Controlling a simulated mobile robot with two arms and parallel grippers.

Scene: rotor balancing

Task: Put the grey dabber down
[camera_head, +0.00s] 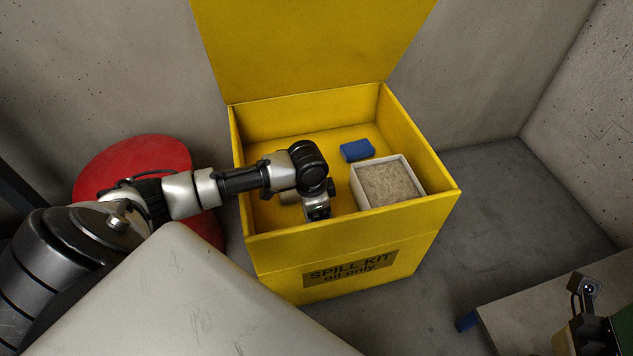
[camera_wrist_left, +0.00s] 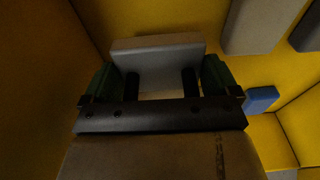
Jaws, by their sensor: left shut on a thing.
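My left gripper (camera_head: 318,213) reaches down inside the open yellow spill kit box (camera_head: 351,240), left of the white tray of granules. In the left wrist view, the left gripper (camera_wrist_left: 160,85) is shut on the grey dabber (camera_wrist_left: 155,46), a pale grey block between its two fingers. Yellow box surfaces show behind the dabber. I cannot tell whether the dabber touches the box floor. In the head view the arm and gripper largely hide the dabber.
The white tray of granules (camera_head: 390,184) stands at the box's right side. A blue block (camera_head: 357,150) lies behind it and also shows in the left wrist view (camera_wrist_left: 262,98). The yellow lid (camera_head: 315,50) stands open. A red rounded object (camera_head: 135,158) is left of the box.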

